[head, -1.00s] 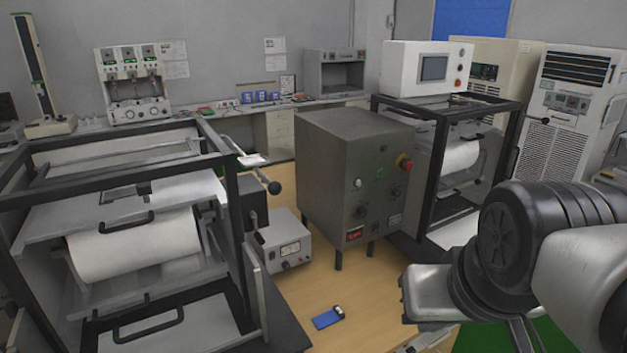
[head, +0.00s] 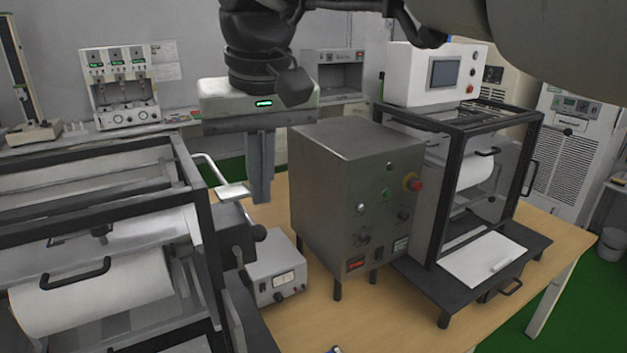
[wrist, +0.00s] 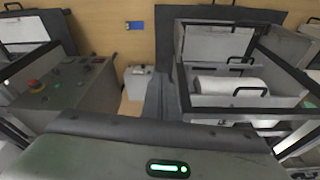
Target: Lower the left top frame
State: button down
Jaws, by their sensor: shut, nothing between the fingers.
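The left machine's black top frame (head: 195,200) stands at the left of the head view, cut off by the picture edge. It surrounds a white roller (head: 95,290) and a black handle (head: 75,276). I cannot tell exactly how far it is raised. In the wrist view the frame's bar (wrist: 287,68) and the roller (wrist: 228,86) show at the right. My gripper (head: 261,195) points down, shut and empty, beyond the frame's right side and apart from it. In the wrist view its fingers (wrist: 160,82) are close together, left of the frame.
A grey control box (head: 350,190) with a red button (head: 416,185) stands right of my gripper. A small meter box (head: 275,270) sits between it and the left machine. A second framed machine (head: 485,190) stands at the right.

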aim_at(259, 228)
jog(key=shift+a+r, duration=0.1)
jog(key=shift+a, duration=0.15)
jog(key=b+x, duration=0.5)
jog(key=x, duration=0.2)
jog(key=shift+b, duration=0.35)
